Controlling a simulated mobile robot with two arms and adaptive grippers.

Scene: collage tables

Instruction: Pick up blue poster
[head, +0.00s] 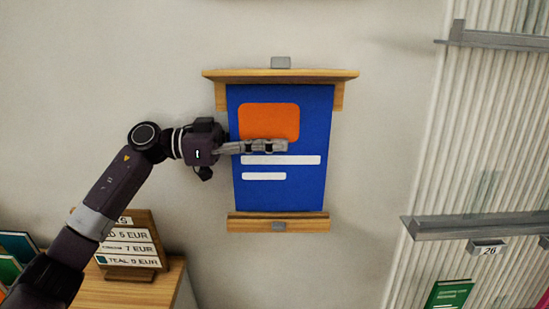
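The blue poster (313,182) hangs upright on the wall, with an orange block and two white bars on its face. Its top sits under a wooden ledge and its bottom meets a wooden strip. My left gripper (282,146) reaches in from the left, and its fingers lie across the poster's face over the lower part of the orange block. I cannot tell whether the fingers touch the poster, or whether they are apart or together, as they overlap in this view. My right gripper is not in view.
The wooden top ledge (290,75) and bottom strip (245,224) frame the poster. A price sign (130,274) stands on a wooden cabinet (160,290) at lower left. Metal shelves (470,228) and a green book (449,294) are at right. The wall around the holder is bare.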

